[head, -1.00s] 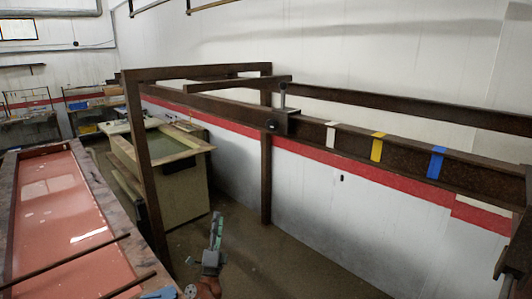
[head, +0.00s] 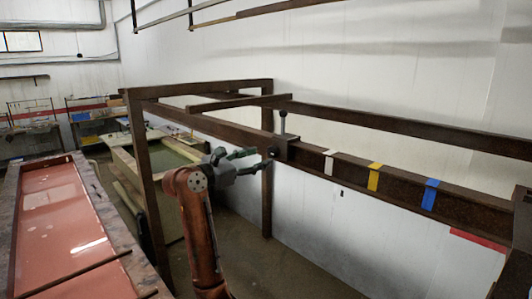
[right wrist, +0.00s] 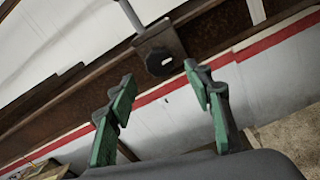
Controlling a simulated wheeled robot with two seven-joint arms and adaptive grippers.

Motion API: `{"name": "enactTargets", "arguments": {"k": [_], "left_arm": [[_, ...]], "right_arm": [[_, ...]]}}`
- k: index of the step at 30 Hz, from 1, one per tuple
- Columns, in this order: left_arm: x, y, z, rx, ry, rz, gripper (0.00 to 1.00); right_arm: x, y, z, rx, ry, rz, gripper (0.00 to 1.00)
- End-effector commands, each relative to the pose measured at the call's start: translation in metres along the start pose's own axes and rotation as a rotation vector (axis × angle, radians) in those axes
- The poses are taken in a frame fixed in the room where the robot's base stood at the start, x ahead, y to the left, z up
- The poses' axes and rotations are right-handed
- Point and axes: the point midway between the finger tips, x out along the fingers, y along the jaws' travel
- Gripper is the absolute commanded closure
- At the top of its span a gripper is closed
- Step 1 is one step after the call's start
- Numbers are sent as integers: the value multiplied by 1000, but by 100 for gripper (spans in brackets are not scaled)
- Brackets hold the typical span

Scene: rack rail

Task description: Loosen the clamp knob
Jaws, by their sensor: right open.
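The clamp (head: 292,149) is a dark block sitting on the rusty rail (head: 400,184), with an upright lever with a dark ball top (head: 283,113). Its dark knob (head: 272,152) is on the side facing my right gripper. In the right wrist view the knob (right wrist: 159,63) shows a small white mark, just beyond the fingertips and roughly between them. My right gripper (head: 253,162) has green-padded fingers; it is open, empty and close to the knob, apparently not touching it. In the right wrist view the gripper (right wrist: 163,84) shows its two fingers well apart. My left gripper is not in view.
White (head: 328,164), yellow (head: 374,177) and blue (head: 430,194) bands mark the rail to the right of the clamp. A rusty post (head: 267,195) stands behind my right gripper. A red-topped table (head: 62,215) is at left.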

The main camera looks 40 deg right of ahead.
Motion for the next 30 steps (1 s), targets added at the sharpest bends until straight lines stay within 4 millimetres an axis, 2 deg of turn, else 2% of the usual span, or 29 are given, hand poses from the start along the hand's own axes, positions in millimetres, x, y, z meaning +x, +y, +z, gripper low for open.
{"name": "enactTargets", "arguments": {"k": [3, 9, 19, 30], "left_arm": [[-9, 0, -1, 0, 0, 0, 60], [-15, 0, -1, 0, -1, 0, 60], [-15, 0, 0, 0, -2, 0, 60], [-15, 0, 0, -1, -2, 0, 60]], "right_arm": [[20, 0, 3, -2, -3, -2, 53], [38, 0, 2, -2, -3, -2, 53], [41, 0, 0, -2, -3, 0, 54], [40, 0, 0, -2, -3, 0, 79]]}}
